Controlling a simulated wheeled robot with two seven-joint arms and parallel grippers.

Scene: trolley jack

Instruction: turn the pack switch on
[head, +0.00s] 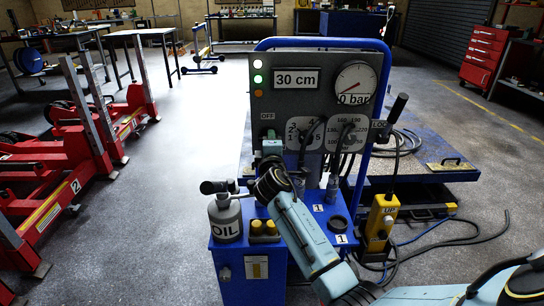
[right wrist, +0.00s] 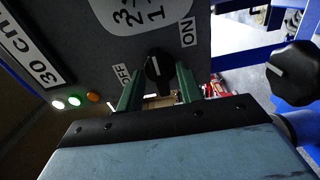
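The pack switch (right wrist: 157,72) is a black knob with a white mark on the grey control panel (head: 330,105). In the right wrist view the OFF label (right wrist: 121,76) is left of it and the ON label (right wrist: 187,32) is up and to its right. I cannot tell which label the mark points to. My right gripper (right wrist: 158,82) is open, with one green finger on each side of the knob and small gaps visible between. In the head view my right gripper (head: 271,147) hides the knob, below the OFF label (head: 267,116). My left gripper is out of view.
The panel carries a 30 cm display (head: 297,79), a pressure gauge (head: 355,84), two numbered dials and indicator lights (head: 257,63). An oil can (head: 225,217) stands left of my arm on the blue cart (head: 250,285). A yellow pendant (head: 381,225) hangs at the right.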

